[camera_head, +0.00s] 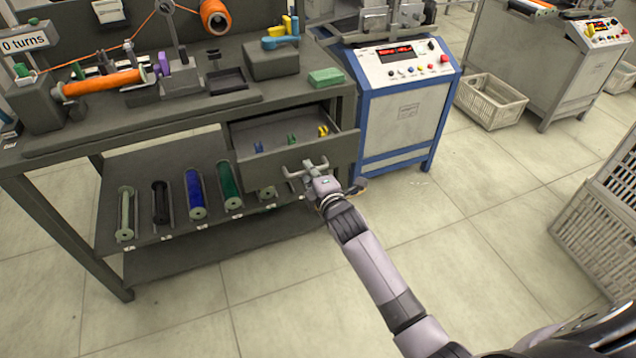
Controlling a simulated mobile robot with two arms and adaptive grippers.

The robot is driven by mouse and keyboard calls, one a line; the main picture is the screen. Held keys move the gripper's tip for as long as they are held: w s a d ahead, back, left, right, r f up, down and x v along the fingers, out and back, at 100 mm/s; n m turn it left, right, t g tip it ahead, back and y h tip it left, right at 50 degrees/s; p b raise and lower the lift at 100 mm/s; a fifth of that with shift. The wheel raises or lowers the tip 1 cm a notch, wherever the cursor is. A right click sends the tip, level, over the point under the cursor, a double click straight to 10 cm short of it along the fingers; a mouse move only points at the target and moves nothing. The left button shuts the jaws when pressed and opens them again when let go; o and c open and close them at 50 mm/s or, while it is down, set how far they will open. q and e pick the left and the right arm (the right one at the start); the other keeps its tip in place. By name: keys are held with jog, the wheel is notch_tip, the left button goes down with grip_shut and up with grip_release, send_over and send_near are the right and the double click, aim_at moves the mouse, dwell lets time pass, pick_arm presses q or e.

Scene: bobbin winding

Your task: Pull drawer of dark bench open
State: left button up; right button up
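The dark bench (200,112) stands at the left and middle. Its drawer (300,157) is pulled out toward me at the bench's right side. Blue, green and yellow small pieces (291,139) lie inside it. My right gripper (305,170) is at the drawer's front face, near its lower middle. Its two fingers look spread apart, and I see nothing held between them. The drawer's handle is not clearly visible, and whether the fingers touch the front is hard to tell. My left gripper is not in view.
A lower shelf with several bobbins (194,195) lies under the drawer. A blue-framed machine (405,110) stands close to the right of the bench. White crates (490,100) stand farther right. The floor before the bench is clear.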

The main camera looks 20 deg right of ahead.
jog(key=v, duration=1.1)
